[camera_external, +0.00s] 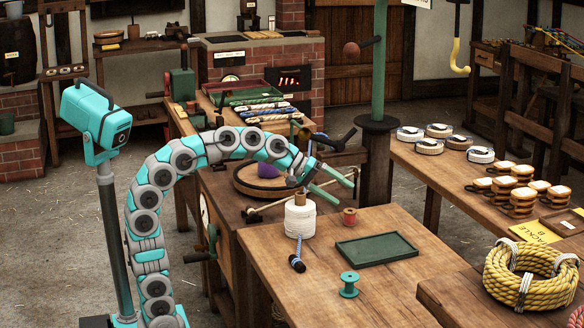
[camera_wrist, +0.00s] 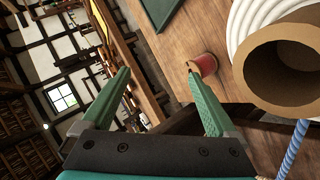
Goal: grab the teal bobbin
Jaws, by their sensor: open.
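The teal bobbin (camera_external: 349,284) stands upright on the wooden table, in front of the green tray, in the external view. I cannot make it out in the wrist view. My gripper (camera_external: 343,186) is open and empty, above and behind the bobbin, over the table's far edge near the white twine spool. In the wrist view my gripper's two green fingers (camera_wrist: 160,95) are spread apart with nothing between them. A red bobbin (camera_external: 349,217) stands below the fingers; it also shows in the wrist view (camera_wrist: 204,66) near the right fingertip.
The white twine spool (camera_external: 299,217) stands tall beside the red bobbin. A yellow rope coil (camera_external: 529,277) sits at right. The table's front left is bare.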

